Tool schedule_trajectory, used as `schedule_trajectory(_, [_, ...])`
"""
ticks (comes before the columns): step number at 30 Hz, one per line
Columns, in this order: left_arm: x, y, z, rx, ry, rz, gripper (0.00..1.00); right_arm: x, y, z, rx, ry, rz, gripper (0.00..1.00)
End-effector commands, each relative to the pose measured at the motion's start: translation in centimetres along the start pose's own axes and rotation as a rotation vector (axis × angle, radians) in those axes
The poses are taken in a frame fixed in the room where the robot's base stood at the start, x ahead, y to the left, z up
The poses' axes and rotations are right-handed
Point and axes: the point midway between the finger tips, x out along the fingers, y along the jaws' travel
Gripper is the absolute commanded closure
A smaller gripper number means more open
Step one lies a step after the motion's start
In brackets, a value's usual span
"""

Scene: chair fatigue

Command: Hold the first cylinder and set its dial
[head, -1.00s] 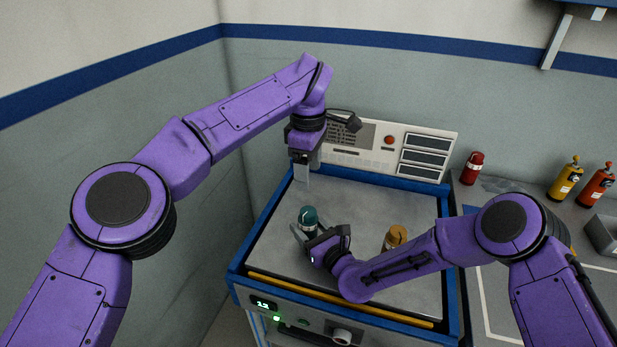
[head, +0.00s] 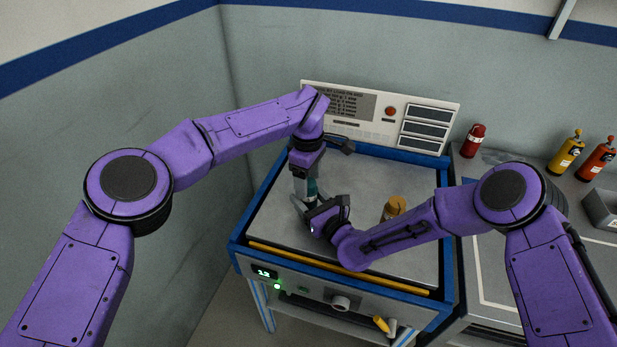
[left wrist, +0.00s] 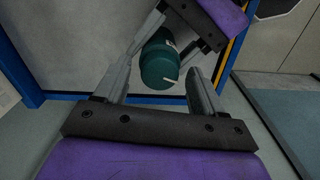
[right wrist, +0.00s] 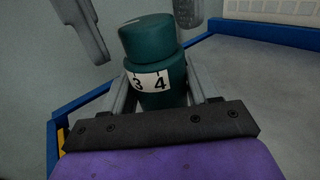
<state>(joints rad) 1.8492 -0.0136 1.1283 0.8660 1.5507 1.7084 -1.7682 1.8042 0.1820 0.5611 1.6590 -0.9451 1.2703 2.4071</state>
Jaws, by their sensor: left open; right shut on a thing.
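The teal cylinder (right wrist: 160,78) stands upright on the grey bench top, with a round cap-like dial (right wrist: 147,35) on top and a white band reading 3 and 4. My right gripper (right wrist: 155,95) is shut on its lower body. In the head view the cylinder (head: 312,189) is partly hidden behind my left gripper (head: 305,195). My left gripper is open and points down above the dial. In the left wrist view the dial (left wrist: 158,68) shows between and beyond the open fingers, with a pale line on its top.
An orange-brown cylinder (head: 394,208) stands on the bench (head: 270,225) beside my right forearm. A panel (head: 380,115) with a red button closes the back. Red, yellow and orange cylinders stand on the right counter (head: 515,215).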

Motion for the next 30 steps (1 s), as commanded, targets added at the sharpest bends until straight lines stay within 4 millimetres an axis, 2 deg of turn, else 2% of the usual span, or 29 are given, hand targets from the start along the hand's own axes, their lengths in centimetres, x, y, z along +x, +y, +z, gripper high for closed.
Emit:
schedule_trajectory(2, [-0.02,0.01,-0.02,0.000,0.000,0.000,0.31,-0.01,-0.01,-0.03,0.000,0.000,0.000,0.85])
schedule_trajectory(3, [-0.02,0.01,-0.02,0.000,0.000,0.000,0.34,-0.01,-0.01,-0.03,0.000,0.000,0.000,0.85])
schedule_trajectory(8, [-0.05,0.01,-0.02,0.000,0.000,0.000,0.86,-0.01,-0.02,-0.03,0.000,0.000,0.000,0.85])
schedule_trajectory(20, [-0.06,0.01,-0.01,-0.057,0.000,0.002,0.87,-0.02,-0.03,-0.03,0.000,0.001,-0.001,0.85])
schedule_trajectory(30, [-0.10,0.01,-0.01,-0.307,-0.001,0.008,0.87,-0.02,-0.04,-0.04,0.000,0.001,-0.001,0.85])
